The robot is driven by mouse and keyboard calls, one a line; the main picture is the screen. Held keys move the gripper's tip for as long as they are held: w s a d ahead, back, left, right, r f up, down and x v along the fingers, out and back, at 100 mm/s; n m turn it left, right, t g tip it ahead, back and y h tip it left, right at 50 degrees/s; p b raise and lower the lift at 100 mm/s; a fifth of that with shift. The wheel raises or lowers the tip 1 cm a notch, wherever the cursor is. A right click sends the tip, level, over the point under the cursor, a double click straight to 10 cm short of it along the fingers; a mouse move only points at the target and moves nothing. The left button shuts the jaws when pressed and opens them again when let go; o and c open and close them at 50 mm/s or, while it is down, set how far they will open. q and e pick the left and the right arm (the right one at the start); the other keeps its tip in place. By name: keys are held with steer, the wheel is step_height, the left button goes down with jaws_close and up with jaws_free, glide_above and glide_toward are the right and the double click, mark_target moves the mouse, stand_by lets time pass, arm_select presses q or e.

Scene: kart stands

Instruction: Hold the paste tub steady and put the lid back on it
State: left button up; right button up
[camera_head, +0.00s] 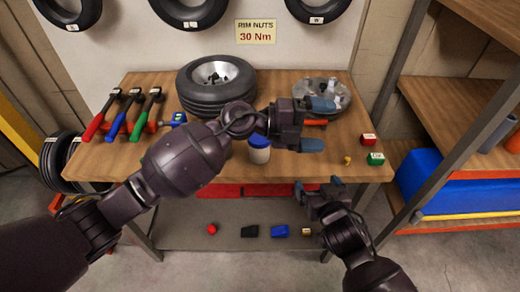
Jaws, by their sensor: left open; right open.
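A small white tub with a blue top (260,149) stands upright near the front edge of the workbench (140,172). I take it for the paste tub; whether the blue top is a separate lid I cannot tell. My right gripper (318,183) is open in front of the bench edge, lower and right of the tub, fingertips pointing up. Neither touches the tub.
A tyre (216,98) and a metal hub (338,92) stand behind. Coloured-handled tools (115,122) lie left. A red box (368,140), green box (375,158) and yellow piece (347,160) sit right. A shelf rack (460,105) stands beyond. An orange-red item (316,122) shows behind my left fingers.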

steer(key=w+a+n+t+y, duration=0.1)
steer(key=w+a+y, duration=0.1)
steer(key=a, duration=0.1)
arm_select(q)
steer(key=w+a+f+y, duration=0.1)
steer(key=w+a+y, duration=0.2)
steer(key=a+y, duration=0.1)
steer(key=w+a+f+m+y, duration=0.1)
steer(key=w+a+f+y, duration=0.1)
steer(key=w+a+y, duration=0.2)
steer(key=w+a+f+y, duration=0.1)
steer(key=w+a+y, duration=0.3)
steer(key=y, duration=0.5)
steer(key=shift+a+f+m, duration=0.1)
steer(key=shift+f+m, duration=0.3)
arm_select(e)
steer(key=n+y, duration=0.3)
steer(key=y, duration=0.2)
glide_toward(265, 152)
steer(key=w, duration=0.1)
steer(key=shift+a+f, duration=0.15)
steer(key=shift+a, duration=0.25)
arm_select(q)
steer(key=shift+s, duration=0.1)
arm_select(e)
steer(key=shift+w, duration=0.1)
steer(key=x, duration=1)
steer(key=shift+w+a, duration=0.15)
steer(key=shift+w, duration=0.2)
steer(key=shift+c, duration=0.3)
